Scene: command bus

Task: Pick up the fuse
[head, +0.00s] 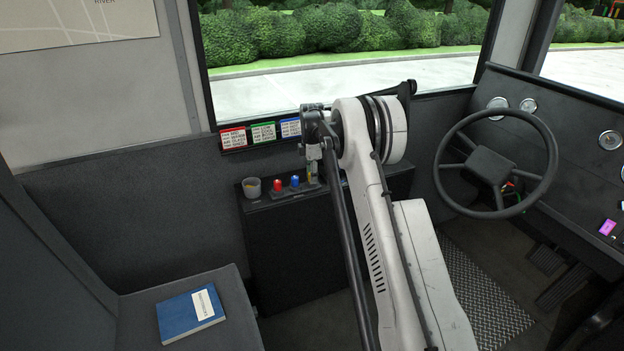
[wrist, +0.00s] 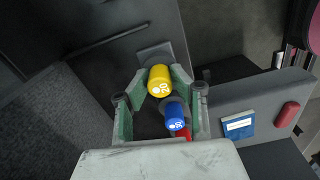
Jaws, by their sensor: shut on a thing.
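A yellow fuse (wrist: 159,80) marked 20 stands between the green-padded fingers of my gripper (wrist: 160,78) in the wrist view. Both fingertips press its sides. A blue fuse (wrist: 175,116) and a red fuse (wrist: 184,133) sit closer to the palm, between the fingers and apart from them. In the head view, the red fuse (head: 278,184) and blue fuse (head: 295,181) stand upright on the black console. My gripper (head: 312,168) points down just right of them and mostly hides the yellow fuse. Whether the yellow fuse is clear of its seat, I cannot tell.
Red, green and blue label cards (head: 262,132) are on the wall behind. A blue book (head: 190,314) lies on the seat. The steering wheel (head: 495,165) is at the right.

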